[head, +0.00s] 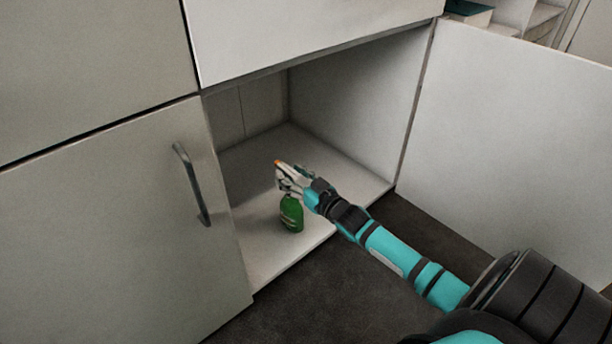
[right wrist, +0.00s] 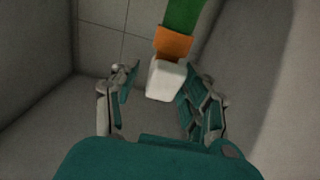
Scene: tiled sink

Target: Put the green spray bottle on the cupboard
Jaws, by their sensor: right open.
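The green spray bottle (head: 291,214) stands upright on the floor of the open lower cupboard (head: 350,172), near its front edge. In the right wrist view the bottle's green body (right wrist: 184,14) shows with an orange collar and a white head. My right gripper (head: 288,178) reaches into the cupboard at the bottle's top and hides part of it. In the right wrist view my right gripper (right wrist: 158,82) is open, with the white head between its spread fingers. I cannot tell whether a finger touches it. My left gripper is not in view.
The cupboard's white door (head: 510,130) stands open at the right. A closed door (head: 110,230) with a dark handle (head: 192,184) is at the left. A white front panel (head: 310,30) lies above the opening. The rest of the cupboard floor looks bare.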

